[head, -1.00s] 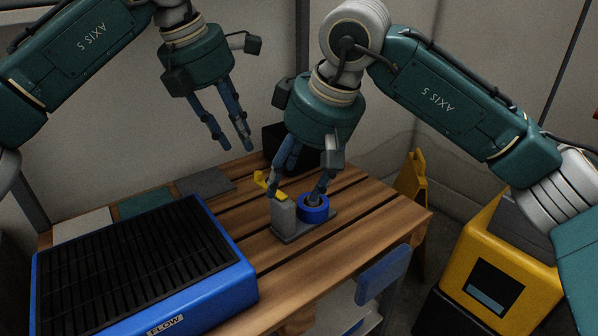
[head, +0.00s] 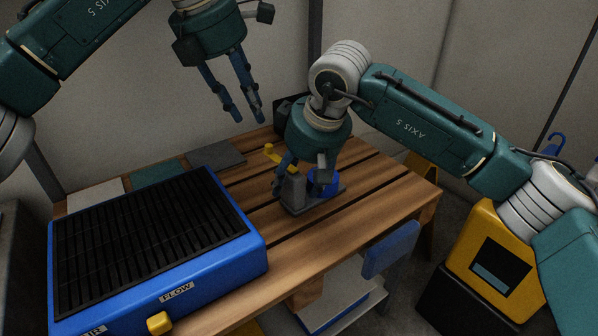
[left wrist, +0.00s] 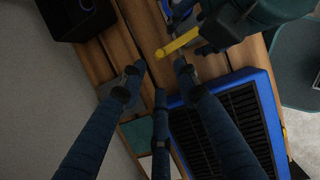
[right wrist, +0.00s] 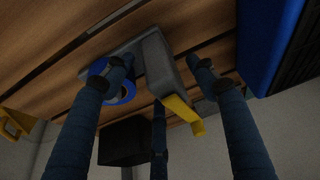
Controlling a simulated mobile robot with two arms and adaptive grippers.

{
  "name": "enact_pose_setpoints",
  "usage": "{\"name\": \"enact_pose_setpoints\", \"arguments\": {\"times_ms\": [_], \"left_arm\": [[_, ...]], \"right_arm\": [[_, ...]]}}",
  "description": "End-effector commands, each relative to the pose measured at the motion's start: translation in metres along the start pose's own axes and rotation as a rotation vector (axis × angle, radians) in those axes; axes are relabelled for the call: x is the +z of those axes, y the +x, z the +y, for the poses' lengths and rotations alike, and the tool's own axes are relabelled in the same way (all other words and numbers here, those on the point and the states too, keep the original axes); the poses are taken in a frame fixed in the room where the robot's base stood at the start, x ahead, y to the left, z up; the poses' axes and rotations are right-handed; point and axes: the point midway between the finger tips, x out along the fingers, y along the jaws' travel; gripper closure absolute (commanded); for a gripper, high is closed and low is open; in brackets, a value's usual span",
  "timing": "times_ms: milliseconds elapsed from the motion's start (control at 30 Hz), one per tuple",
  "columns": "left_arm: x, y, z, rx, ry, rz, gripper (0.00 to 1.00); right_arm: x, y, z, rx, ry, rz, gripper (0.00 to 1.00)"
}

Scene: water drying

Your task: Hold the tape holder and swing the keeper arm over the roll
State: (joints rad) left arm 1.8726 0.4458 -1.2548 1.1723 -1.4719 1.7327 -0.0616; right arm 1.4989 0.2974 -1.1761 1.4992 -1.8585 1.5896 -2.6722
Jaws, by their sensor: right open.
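The grey tape holder (head: 293,187) stands on the wooden table, its post upright. A blue tape roll (head: 325,188) sits on its base beside the post; it also shows in the right wrist view (right wrist: 128,93). The yellow keeper arm (head: 272,153) sticks out from the post, pointing away from the roll; it crosses the left wrist view (left wrist: 178,42). My right gripper (right wrist: 163,63) is open, with its fingers apart on either side of the post. One finger overlaps the roll; contact is unclear. My left gripper (head: 248,120) is open and empty, above and left of the holder.
A blue box with a black grille (head: 252,240) fills the table's left front. Flat white, green and grey pads (head: 215,155) lie behind it. A black box (left wrist: 75,18) stands at the back of the table. A yellow machine (head: 487,280) is on the right, off the table.

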Motion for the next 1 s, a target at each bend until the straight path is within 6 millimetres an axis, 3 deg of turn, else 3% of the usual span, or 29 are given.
{"name": "enact_pose_setpoints", "arguments": {"times_ms": [200,467,633,833,1000], "left_arm": [[0.000,0.000,0.000,0.000,0.000,0.000,0.69],[0.000,0.000,0.000,0.000,0.000,0.000,0.69],[-0.003,0.003,-0.001,-0.006,-0.002,-0.009,0.99],[-0.022,0.013,-0.009,-0.036,-0.027,-0.091,1.00],[-0.052,0.012,-0.017,-0.031,-0.080,-0.216,1.00]], "right_arm": [[0.000,0.000,0.000,0.000,0.000,0.000,0.45],[0.000,0.000,0.000,0.000,0.001,0.000,0.94],[0.000,0.000,0.000,0.000,0.001,0.000,0.95],[0.000,0.000,0.000,0.000,0.001,0.001,0.95],[0.000,0.000,0.000,0.000,0.001,0.001,0.95]]}}
